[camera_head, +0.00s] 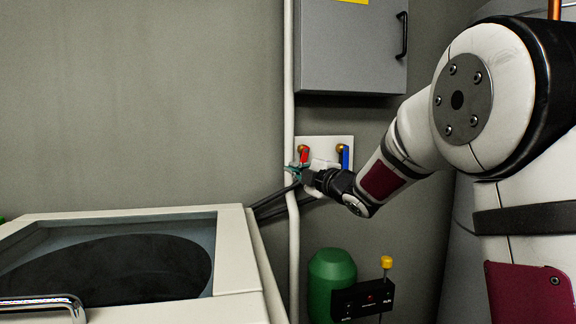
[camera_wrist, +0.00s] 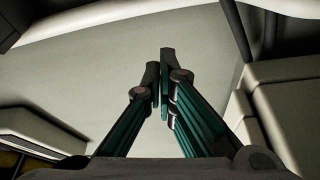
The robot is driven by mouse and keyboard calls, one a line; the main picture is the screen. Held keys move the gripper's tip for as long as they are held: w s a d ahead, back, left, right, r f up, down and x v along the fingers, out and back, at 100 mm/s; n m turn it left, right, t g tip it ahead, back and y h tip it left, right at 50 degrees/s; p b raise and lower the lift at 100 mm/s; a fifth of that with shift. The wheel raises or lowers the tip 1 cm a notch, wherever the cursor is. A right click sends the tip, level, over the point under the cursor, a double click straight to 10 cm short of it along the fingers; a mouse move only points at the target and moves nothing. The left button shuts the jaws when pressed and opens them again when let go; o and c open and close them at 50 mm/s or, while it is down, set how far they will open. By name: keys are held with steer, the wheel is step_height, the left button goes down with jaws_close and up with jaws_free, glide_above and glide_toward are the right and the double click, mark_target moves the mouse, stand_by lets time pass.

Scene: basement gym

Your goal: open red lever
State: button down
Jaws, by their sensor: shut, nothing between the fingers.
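The red lever (camera_head: 304,154) is on a white wall plate (camera_head: 334,142), hanging down from a brass-coloured fitting. A blue lever (camera_head: 345,158) is on the same plate to its right. My gripper (camera_head: 292,170) is just below and left of the red lever in the head view, in front of the plate's lower left. Whether it touches the lever cannot be told. In the wrist view my gripper (camera_wrist: 164,85) has its dark fingers with green inner sides shut together and empty. No lever shows in the wrist view.
A white vertical pipe (camera_head: 289,90) runs left of the plate. A grey cabinet (camera_head: 350,50) hangs above. A white machine with a dark lid window (camera_head: 245,245) stands at lower left. A green cylinder (camera_head: 331,275) and a black box with a yellow knob (camera_head: 386,262) are below.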

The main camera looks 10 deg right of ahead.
steer(key=shift+v, duration=1.65)
